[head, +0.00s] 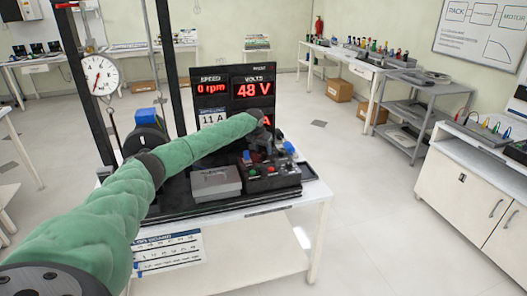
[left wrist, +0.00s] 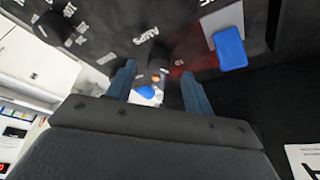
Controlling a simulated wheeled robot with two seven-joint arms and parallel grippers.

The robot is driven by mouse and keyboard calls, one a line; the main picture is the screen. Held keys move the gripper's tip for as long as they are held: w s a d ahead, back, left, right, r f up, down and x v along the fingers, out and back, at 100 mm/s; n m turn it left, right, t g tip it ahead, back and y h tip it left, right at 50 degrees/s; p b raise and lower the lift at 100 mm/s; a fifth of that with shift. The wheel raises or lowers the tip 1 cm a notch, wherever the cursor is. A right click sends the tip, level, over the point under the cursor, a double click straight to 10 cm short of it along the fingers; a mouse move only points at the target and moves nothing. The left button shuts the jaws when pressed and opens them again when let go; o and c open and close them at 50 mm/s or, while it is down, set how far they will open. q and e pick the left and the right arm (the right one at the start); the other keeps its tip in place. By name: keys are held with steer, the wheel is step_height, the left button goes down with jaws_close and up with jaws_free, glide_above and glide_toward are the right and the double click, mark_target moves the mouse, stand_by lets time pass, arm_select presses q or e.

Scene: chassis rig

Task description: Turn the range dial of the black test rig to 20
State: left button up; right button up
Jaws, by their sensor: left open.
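The black test rig (head: 215,82) stands on a white table, its red display reading 0 rpm and 48 V. My left gripper (head: 277,138) is at the end of the green arm, in front of the rig's right part, and hides much of what lies behind it. In the left wrist view its two blue fingers (left wrist: 158,72) are apart, pointing at the dark panel marked AMPS. A black knob (left wrist: 52,30) with white markings around it shows at upper left, outside the fingers. I cannot read its setting. My right gripper is not in view.
A blue block (left wrist: 229,48) sticks out from the panel right of the fingers. A round gauge (head: 100,75) is on the left post.

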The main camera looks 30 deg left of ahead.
arm_select(q)
steer(key=shift+x, duration=1.2)
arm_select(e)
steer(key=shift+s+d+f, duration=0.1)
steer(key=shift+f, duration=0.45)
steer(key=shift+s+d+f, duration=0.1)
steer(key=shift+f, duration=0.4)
arm_select(q)
steer(key=c, duration=1)
